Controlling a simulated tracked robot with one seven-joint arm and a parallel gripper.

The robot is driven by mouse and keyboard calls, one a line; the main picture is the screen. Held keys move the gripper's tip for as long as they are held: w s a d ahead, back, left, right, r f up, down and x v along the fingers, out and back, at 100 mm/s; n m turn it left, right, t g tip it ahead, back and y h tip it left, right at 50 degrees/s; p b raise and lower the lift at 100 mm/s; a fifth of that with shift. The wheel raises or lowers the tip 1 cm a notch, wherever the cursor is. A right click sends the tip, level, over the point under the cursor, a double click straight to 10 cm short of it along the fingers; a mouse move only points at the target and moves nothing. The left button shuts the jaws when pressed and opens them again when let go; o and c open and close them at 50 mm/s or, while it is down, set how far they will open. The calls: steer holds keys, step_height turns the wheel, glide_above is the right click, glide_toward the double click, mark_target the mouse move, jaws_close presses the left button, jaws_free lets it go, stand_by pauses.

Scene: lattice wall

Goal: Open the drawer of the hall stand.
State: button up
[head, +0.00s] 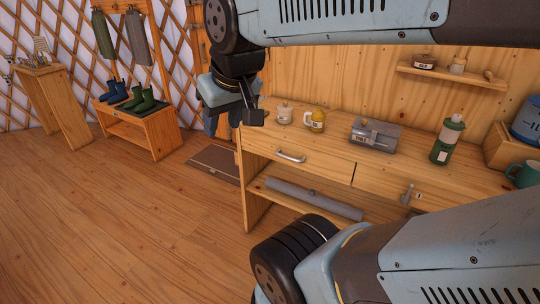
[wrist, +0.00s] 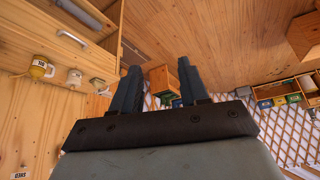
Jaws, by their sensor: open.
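The wooden hall stand (head: 335,140) stands along the plank wall at the right of the head view. Its left drawer (head: 262,150) has a silver bar handle (head: 291,156) and looks shut, its front flush. The handle also shows at the upper left of the wrist view (wrist: 72,39). A second front with small metal hardware (head: 407,194) is to its right. My gripper (head: 220,124) hangs above and left of the handle, near the stand's left end, apart from it. In the wrist view my gripper (wrist: 158,66) is open, with nothing between its fingers.
A grey roll (head: 313,198) lies on the lower shelf. A boot bench (head: 150,132) stands far left. Floor before the stand is clear.

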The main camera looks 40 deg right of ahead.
mark_target(285, 160)
steer(key=w+d+f+n+g+h, duration=0.95)
steer(key=w+d+f+n, duration=0.45)
steer(key=w+d+f, duration=0.4)
steer(key=w+d+f+n+t+h, duration=0.1)
steer(key=w+d+f+n+h, duration=0.25)
steer(key=f+n, duration=0.45)
steer(key=w+d+f+n+t+h, duration=0.2)
steer(key=f+n+h, duration=0.3)
steer(key=f, duration=0.5)
steer(key=w+d+f+n+t+h, duration=0.1)
steer(key=w+d+f+n+h, duration=0.15)
steer(key=f+n, duration=0.55)
steer(key=x, duration=1.3)
steer(key=shift+d+f, duration=0.15)
steer(key=shift+f, duration=0.2)
steer(key=shift+s+y, duration=0.1)
steer(key=shift+y, duration=0.15)
jaws_close()
